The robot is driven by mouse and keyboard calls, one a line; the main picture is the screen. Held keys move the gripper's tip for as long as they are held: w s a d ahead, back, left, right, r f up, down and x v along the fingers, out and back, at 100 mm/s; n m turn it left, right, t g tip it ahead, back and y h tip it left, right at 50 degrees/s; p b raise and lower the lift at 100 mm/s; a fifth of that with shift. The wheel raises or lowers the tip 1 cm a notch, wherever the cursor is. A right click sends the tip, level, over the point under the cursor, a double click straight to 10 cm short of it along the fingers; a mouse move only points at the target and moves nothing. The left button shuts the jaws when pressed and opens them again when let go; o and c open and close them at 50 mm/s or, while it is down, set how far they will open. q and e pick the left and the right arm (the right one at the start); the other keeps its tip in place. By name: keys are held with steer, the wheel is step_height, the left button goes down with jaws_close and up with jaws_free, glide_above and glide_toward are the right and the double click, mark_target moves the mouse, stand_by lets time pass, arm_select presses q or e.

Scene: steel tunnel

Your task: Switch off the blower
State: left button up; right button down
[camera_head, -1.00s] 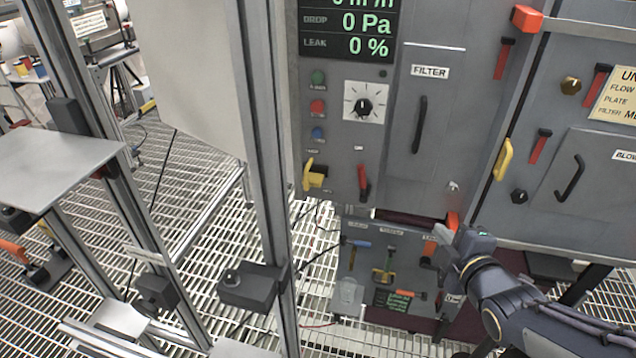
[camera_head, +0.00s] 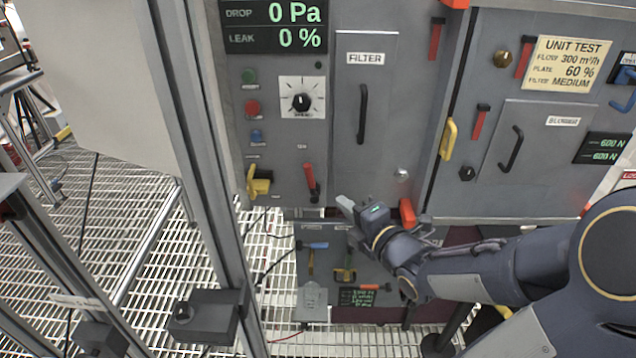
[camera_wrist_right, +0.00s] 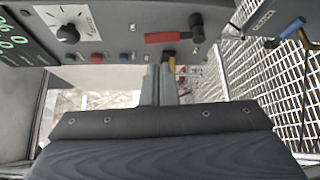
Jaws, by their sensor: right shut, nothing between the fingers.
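The grey control panel (camera_head: 285,210) carries a green button (camera_head: 249,76), a red button (camera_head: 252,107), a blue button (camera_head: 256,136) and a black dial (camera_head: 301,102). A red-handled lever (camera_head: 311,178) is below the dial; its small label is too blurred to read surely. A yellow handle (camera_head: 259,183) is left of it. My right gripper (camera_head: 343,203) is shut and empty, just right of and below the red lever, apart from it. In the right wrist view the shut fingers (camera_wrist_right: 158,72) point toward the panel, with the red lever (camera_wrist_right: 172,37) beyond. My left gripper is out of view.
The display (camera_head: 273,26) reads 0 Pa and 0 %. The filter door (camera_head: 365,130) and blower door (camera_head: 545,150) have protruding handles. A tool board (camera_head: 325,270) hangs below the panel. A metal post (camera_head: 205,170) stands left, before the grating floor.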

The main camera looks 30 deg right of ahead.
mark_target(311, 176)
steer(key=w, duration=0.7)
steer(key=w+f, duration=0.1)
steer(key=w, duration=0.2)
steer(key=shift+w+a+p, duration=0.15)
steer(key=shift+w+p, duration=0.2)
steer(key=shift+w, duration=0.05)
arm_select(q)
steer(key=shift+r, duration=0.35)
arm_select(e)
steer(key=shift+w, duration=0.1)
